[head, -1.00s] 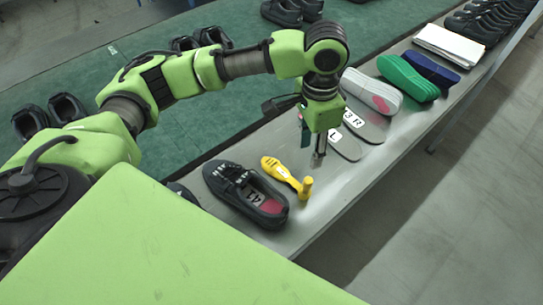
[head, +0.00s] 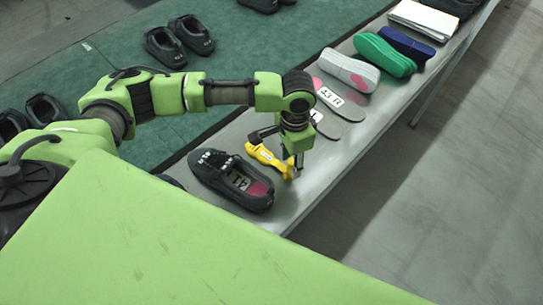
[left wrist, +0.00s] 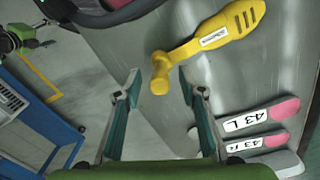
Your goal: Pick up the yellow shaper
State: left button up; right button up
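The yellow shaper (head: 263,155) lies on the grey table, its handle toward the left and its peg end toward the right. In the left wrist view the shaper (left wrist: 222,31) has its handle at upper right, and its rounded peg end sits between my fingertips. My left gripper (head: 296,171) points down over the peg end. In the left wrist view the left gripper (left wrist: 158,78) is open, with a gap on both sides of the peg. A small green and black part at that view's upper left may be my right gripper; its fingers are unclear.
A black shoe (head: 232,181) lies close beside the shaper on the left. Insoles marked 43 (head: 338,99), a white shoe last (head: 349,70), a green one (head: 384,54) and a blue one (head: 407,43) lie farther along the table. A white stack (head: 425,20) is beyond.

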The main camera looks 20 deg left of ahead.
pick_arm(q)
jog(key=shift+f, duration=0.3)
grip_shut()
jog(key=shift+r, duration=0.1)
